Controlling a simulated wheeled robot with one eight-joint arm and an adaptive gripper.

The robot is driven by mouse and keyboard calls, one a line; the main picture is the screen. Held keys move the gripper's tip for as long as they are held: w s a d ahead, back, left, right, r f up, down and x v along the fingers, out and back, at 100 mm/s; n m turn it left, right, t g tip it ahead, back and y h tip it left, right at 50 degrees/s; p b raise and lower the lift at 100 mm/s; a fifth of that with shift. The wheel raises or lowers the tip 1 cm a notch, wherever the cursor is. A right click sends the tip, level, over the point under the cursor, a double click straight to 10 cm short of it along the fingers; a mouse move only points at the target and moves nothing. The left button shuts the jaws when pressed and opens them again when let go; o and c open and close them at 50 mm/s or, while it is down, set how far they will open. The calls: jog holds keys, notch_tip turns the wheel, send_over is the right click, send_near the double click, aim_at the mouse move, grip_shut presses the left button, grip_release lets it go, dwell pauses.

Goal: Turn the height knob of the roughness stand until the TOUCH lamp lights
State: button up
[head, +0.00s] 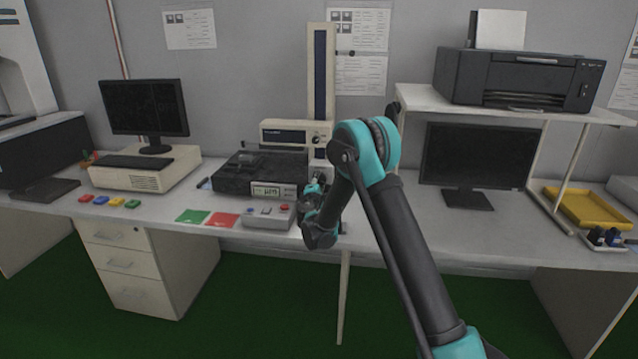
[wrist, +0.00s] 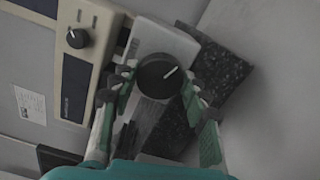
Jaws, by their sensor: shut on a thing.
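The roughness stand has a tall pale column (head: 320,75) with a dark strip, a cross unit (head: 290,133) and a dark granite base (head: 250,175). In the wrist view the round black height knob (wrist: 158,76) with a white pointer line sits on a pale block (wrist: 170,38). My gripper (wrist: 160,80) has its fingers closed on both sides of this knob. In the head view my gripper (head: 314,195) is at the stand's foot, and my arm hides the knob. A smaller black knob (wrist: 77,38) shows on the cross unit. I cannot make out the TOUCH lamp.
A display box (head: 268,190) and a grey button box (head: 268,215) stand left of my gripper. Green (head: 192,216) and red (head: 221,220) cards lie at the table's front edge. A monitor (head: 477,157) stands under a shelf (head: 500,105) to the right.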

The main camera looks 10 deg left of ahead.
jog(key=m, duration=0.3)
jog(key=shift+m, duration=2.1)
jog(key=o, duration=1.2)
jog(key=shift+c, duration=0.2)
jog(key=s, duration=1.2)
jog(key=shift+a, duration=0.2)
